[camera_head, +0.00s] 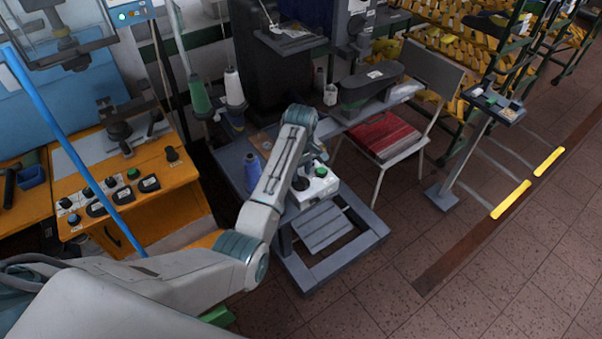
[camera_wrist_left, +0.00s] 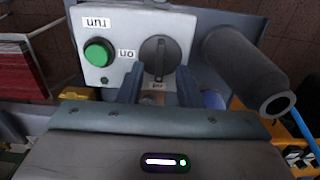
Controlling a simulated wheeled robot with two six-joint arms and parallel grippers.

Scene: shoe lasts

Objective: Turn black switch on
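The black switch (camera_wrist_left: 161,57) is a round rotary knob on a light grey control box (camera_wrist_left: 115,72). Its grip bar looks upright in the left wrist view. Left of it is a green button (camera_wrist_left: 98,52). Upside-down labels read like "run" and "on"; a small label below the knob is partly hidden. My left gripper (camera_wrist_left: 159,71) is open, its two fingers apart at either side of the knob's lower part; I cannot tell whether they touch it. My right gripper is not in view.
A dark grey cylinder (camera_wrist_left: 245,70) stands out close to the right of the box. A chair with a red stack (camera_head: 383,135) stands behind, right of the box. An orange workbench (camera_head: 165,175) is at left.

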